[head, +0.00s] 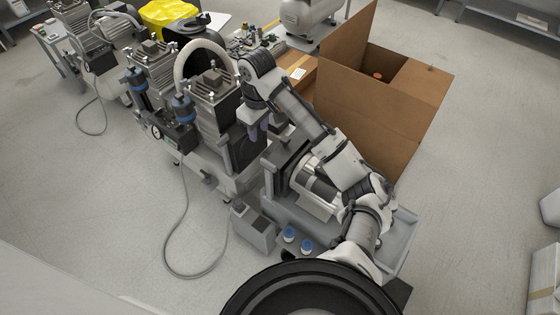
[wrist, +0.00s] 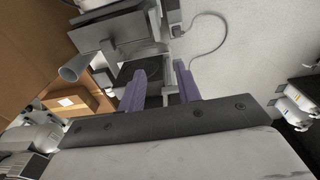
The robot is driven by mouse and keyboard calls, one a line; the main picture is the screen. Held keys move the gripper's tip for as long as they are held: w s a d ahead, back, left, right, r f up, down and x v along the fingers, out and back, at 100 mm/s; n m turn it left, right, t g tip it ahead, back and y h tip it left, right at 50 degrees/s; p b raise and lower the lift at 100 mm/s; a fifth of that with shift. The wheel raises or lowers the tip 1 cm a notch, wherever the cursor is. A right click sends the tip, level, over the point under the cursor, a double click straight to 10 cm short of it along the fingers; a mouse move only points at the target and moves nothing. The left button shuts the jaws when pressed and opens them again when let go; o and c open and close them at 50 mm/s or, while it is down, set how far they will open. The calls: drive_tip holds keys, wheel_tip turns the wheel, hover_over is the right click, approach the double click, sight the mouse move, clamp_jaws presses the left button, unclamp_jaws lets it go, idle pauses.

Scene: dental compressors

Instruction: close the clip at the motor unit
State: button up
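My gripper (head: 262,130) points down just right of the grey finned compressor motor (head: 213,105) in the head view. In the wrist view its two purple fingers (wrist: 160,84) stand apart, with nothing clearly held between them. A silver cylindrical unit (head: 315,188) sits on a grey cart (head: 400,240), partly behind my arm. I cannot tell which of these is the motor unit. The clip cannot be made out in either view; it may be hidden by my gripper or too small. Whether my fingers touch anything is unclear.
A large open cardboard box (head: 380,110) stands right of my arm. More compressors and a yellow bag (head: 168,14) are at the upper left. A grey hose (head: 168,240) loops on the floor. Two blue-capped bottles (head: 298,241) stand near my base. The right floor is mostly clear.

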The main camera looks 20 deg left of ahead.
sight(268, 163)
drive_tip(key=shift+h, duration=0.3)
drive_tip(key=f+b, duration=0.1)
drive_tip(key=f, duration=0.3)
drive_tip(key=d+f+b, duration=0.1)
drive_tip(key=f, duration=0.4)
drive_tip(key=d+f+b, duration=0.1)
drive_tip(key=f+b, duration=0.1)
drive_tip(key=f, duration=0.3)
drive_tip(key=shift+d, duration=0.1)
drive_tip(key=shift+c, duration=0.4)
clamp_jaws()
